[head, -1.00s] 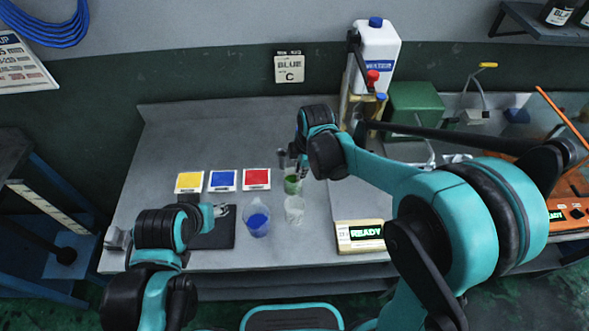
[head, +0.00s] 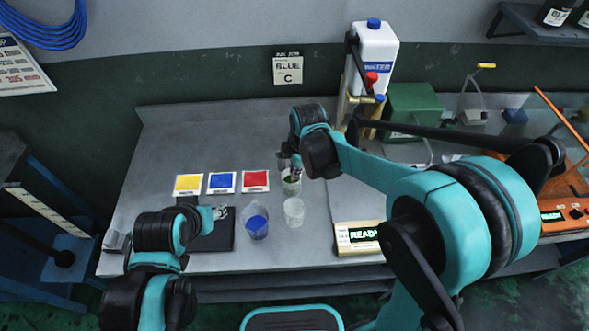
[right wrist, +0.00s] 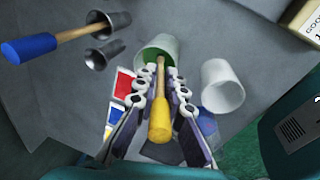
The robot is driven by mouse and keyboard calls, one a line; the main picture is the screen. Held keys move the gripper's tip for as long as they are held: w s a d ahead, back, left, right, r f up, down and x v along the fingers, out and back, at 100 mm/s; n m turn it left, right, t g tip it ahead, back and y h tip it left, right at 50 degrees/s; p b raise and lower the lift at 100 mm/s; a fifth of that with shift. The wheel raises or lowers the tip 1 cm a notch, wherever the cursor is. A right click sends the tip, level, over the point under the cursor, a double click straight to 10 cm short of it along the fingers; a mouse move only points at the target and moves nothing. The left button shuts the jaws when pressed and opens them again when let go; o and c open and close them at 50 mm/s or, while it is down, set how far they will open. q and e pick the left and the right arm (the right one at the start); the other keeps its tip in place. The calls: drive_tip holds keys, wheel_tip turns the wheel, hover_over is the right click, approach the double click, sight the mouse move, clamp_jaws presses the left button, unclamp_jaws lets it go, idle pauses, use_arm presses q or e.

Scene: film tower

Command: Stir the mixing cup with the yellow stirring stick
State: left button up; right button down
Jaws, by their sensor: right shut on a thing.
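The yellow stirring stick (right wrist: 159,122) is in my right gripper (right wrist: 160,88), its yellow handle toward the wrist camera. Its wooden shaft runs down into the mixing cup (right wrist: 151,47), a pale cup with green showing inside. The stick's lower end is hidden in the cup. In the head view the mixing cup (head: 291,187) stands on the table under my right gripper (head: 296,163), partly covered by it. My left gripper (head: 221,213) is low over the black mat, and its jaws are too small to read.
A clear empty cup (head: 294,212) and a cup of blue liquid (head: 257,226) stand close in front of the mixing cup. Yellow, blue and red cards (head: 255,181) lie to the left. A blue-handled stick (right wrist: 30,47) and metal cups (right wrist: 104,54) are nearby. A READY display (head: 358,236) sits right.

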drive_tip(key=shift+s+d+r+p, duration=0.15)
drive_tip(key=shift+s+r+p, duration=0.1)
drive_tip(key=shift+r+p, duration=0.95)
drive_tip(key=shift+s+d+r+p, duration=0.1)
drive_tip(key=shift+s+r+p, duration=0.1)
drive_tip(key=shift+r+p, duration=1)
drive_tip(key=shift+s+d+r+p, duration=0.2)
drive_tip(key=shift+r+p, duration=0.45)
drive_tip(key=shift+r, duration=1)
drive_tip(key=shift+a+r, duration=0.1)
wheel_tip(320, 180, up, 5)
drive_tip(key=p, duration=0.4)
